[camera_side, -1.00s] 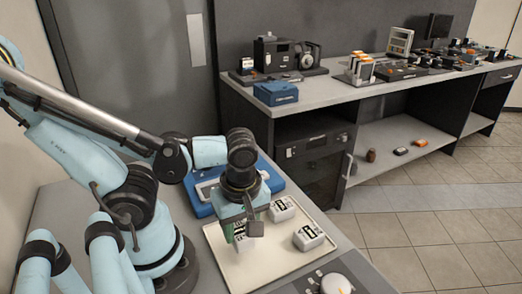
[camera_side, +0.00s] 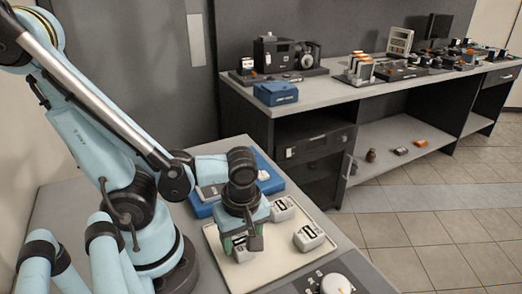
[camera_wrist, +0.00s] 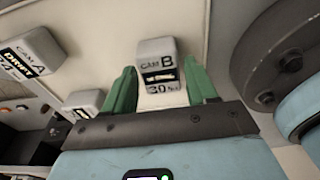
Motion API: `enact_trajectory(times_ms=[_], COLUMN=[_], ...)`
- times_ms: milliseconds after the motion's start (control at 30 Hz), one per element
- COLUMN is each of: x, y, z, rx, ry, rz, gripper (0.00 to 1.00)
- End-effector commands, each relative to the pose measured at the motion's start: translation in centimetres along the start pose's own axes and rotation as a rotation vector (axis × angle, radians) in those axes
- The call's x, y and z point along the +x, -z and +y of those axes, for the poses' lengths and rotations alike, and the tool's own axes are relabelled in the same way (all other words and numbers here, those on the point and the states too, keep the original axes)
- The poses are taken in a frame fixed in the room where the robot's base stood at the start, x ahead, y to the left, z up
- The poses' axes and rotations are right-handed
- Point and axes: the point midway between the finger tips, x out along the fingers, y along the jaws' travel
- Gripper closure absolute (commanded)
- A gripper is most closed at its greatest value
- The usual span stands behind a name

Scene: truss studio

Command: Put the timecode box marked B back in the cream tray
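The timecode box marked B (camera_wrist: 157,62) is a small off-white box with a dark display, in the middle of the wrist view. The tray also holds two similar boxes, one at the back (camera_side: 281,208) and one at the right (camera_side: 308,237). One is marked A (camera_wrist: 28,56).
A blue tray (camera_side: 268,178) with a grey device lies behind the cream tray. A dark panel with a round white knob (camera_side: 335,284) is at the front right. A long grey bench (camera_side: 335,92) with a blue box (camera_side: 276,94) and equipment stands behind.

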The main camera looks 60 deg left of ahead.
Motion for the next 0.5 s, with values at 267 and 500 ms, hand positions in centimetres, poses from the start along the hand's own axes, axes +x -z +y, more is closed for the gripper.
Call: enact_trajectory(times_ms=[267, 500], x=[0.00, -0.31], y=[0.01, 0.05], z=[-0.02, -0.05], rx=[0.000, 0.000], ry=[0.000, 0.000], rz=[0.000, 0.000], gripper=[0.31, 0.31])
